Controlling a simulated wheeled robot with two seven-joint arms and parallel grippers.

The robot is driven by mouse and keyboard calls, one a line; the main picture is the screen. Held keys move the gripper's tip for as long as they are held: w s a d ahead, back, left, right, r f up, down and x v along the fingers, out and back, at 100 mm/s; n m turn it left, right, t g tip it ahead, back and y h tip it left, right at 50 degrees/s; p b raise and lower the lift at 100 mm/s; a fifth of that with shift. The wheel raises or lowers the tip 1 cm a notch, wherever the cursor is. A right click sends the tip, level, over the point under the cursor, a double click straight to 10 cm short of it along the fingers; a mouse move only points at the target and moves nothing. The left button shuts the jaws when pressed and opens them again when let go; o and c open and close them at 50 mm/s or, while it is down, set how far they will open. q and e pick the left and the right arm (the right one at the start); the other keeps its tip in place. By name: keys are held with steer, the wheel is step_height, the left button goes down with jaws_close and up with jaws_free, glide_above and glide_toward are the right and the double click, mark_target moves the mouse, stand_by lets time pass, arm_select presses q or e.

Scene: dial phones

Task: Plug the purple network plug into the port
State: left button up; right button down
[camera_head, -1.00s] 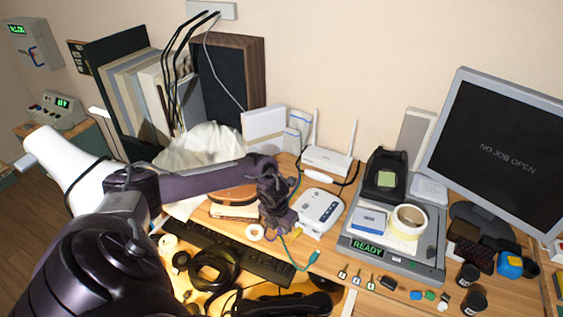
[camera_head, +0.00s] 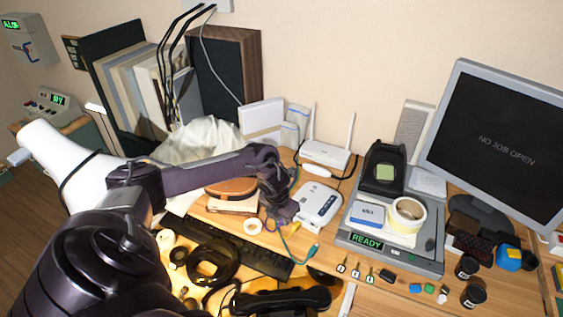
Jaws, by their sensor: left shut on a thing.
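My left gripper (camera_head: 283,213) points down beside the white network box (camera_head: 320,201), at its left edge. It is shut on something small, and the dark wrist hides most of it. A purple tone at the fingertips fits the purple network plug, but its outline is not clear. The port is not clearly visible; the near left side of the white box is partly covered by the gripper. A teal plug (camera_head: 313,251) on a cable lies in front of the box, and a yellow plug (camera_head: 296,228) lies near the fingertips. My right gripper is not in view.
A white router (camera_head: 325,155) with antennas stands behind the box. A grey scale-like tray (camera_head: 427,255) holds a tape roll (camera_head: 408,213) on the right. A black keyboard (camera_head: 240,255) and a telephone handset (camera_head: 283,301) lie in front. Several small coloured caps lie front right.

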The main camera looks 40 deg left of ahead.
arm_select(q)
steer(key=shift+w, duration=0.35)
steer(key=o, duration=0.9)
steer(key=shift+c, duration=0.2)
steer(key=shift+r, duration=0.1)
steer(key=r+p, duration=0.2)
steer(key=s+r+p, duration=0.1)
steer(key=r+p, duration=0.1)
steer(key=r, duration=0.1)
steer(key=r+p, duration=0.2)
steer(key=shift+s+d+r, duration=0.1)
steer(key=shift+s+r, duration=0.2)
steer(key=shift+f, duration=0.1)
